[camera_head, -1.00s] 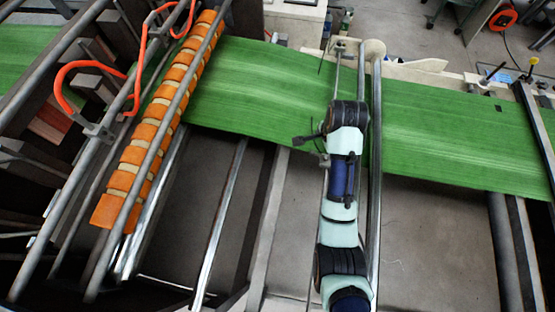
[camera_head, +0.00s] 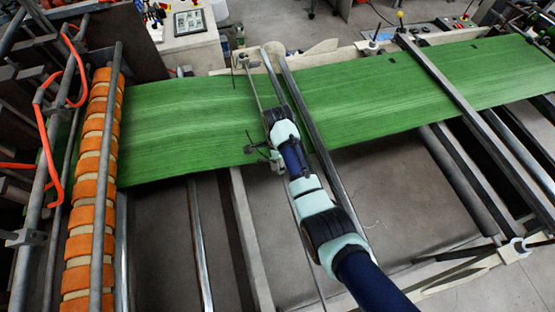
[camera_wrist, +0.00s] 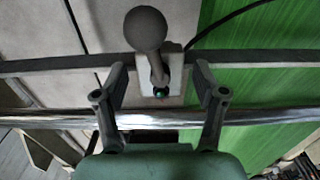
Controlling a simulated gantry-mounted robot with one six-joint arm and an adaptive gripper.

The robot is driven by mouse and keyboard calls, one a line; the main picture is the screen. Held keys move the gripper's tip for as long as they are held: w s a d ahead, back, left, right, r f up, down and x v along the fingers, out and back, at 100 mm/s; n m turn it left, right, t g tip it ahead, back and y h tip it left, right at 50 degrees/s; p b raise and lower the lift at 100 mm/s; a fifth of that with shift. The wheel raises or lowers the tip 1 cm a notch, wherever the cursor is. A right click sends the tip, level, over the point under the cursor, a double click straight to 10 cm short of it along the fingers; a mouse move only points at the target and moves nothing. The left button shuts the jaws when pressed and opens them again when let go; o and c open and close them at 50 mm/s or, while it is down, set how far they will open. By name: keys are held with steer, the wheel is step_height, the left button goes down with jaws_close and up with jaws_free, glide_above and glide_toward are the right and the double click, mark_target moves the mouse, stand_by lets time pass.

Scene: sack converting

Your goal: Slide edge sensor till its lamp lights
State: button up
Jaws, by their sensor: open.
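The edge sensor (camera_wrist: 171,75) is a pale bracket on a flat grey crossbar, with a grey ball-topped lever (camera_wrist: 146,30). A small lamp (camera_wrist: 161,92) at its foot shows a green spot. The edge of the green web (camera_wrist: 245,75) runs close beside the bracket's right side. My gripper (camera_wrist: 160,80) is open; its fingers stand apart on either side of the sensor's lever foot, with no clear contact. In the head view, small dark sensor parts (camera_head: 257,150) show near the web's near edge, beside my arm, which hides the gripper.
A shiny round rod (camera_wrist: 250,117) runs parallel to the crossbar under my fingers. A dark cable (camera_wrist: 225,22) curves over the web. An orange-banded roller (camera_head: 92,190) stands at left. A thicker bar (camera_head: 310,130) crosses the web right of my arm.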

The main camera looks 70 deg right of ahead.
jaws_close()
steer(key=shift+r+p, duration=0.2)
steer(key=shift+p, duration=0.2)
steer(key=shift+w+d, duration=0.2)
steer(key=shift+d, duration=0.05)
steer(key=shift+w+d+f, duration=0.1)
steer(key=shift+f, duration=0.05)
jaws_free()
step_height(320, 180, up, 8)
steer(key=shift+f, duration=0.25)
